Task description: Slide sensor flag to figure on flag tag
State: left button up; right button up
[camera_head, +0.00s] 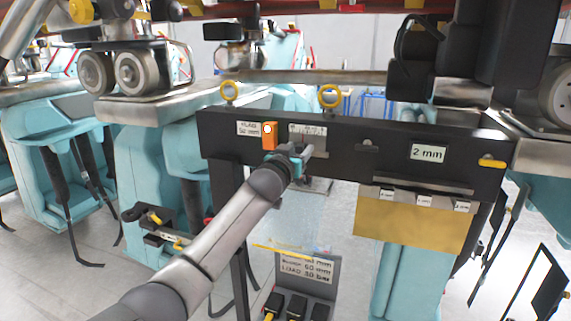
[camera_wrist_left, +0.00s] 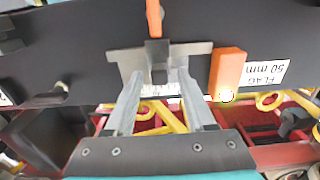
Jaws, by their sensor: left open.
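A black board (camera_head: 385,128) carries the white flag tag (camera_head: 248,129), which reads "FLAG 50 mm" and also shows in the left wrist view (camera_wrist_left: 264,74). An orange block (camera_head: 270,136) sits beside the tag, and a white ruled scale (camera_head: 308,130) lies to its right. In the left wrist view, a grey plate with a dark knob (camera_wrist_left: 157,52), likely the sensor flag, lies in front of the scale (camera_wrist_left: 160,90). My left gripper (camera_wrist_left: 159,76) is open, its fingertips spread either side of the knob's line. Whether they touch is unclear. The scale reading is too small to tell.
Yellow rings (camera_head: 330,96) stand on the board's top edge. A "2 mm" label (camera_head: 428,153) and a tan panel (camera_head: 408,222) are to the right. A dark stand with a load sign (camera_head: 306,269) stands below. Wheels (camera_head: 135,72) and rail are at upper left.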

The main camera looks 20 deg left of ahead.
pick_arm(q)
jog(key=s+b, duration=0.2)
jog(key=s, duration=1.2)
jog(key=shift+s+a, duration=0.3)
jog(key=shift+s, duration=0.05)
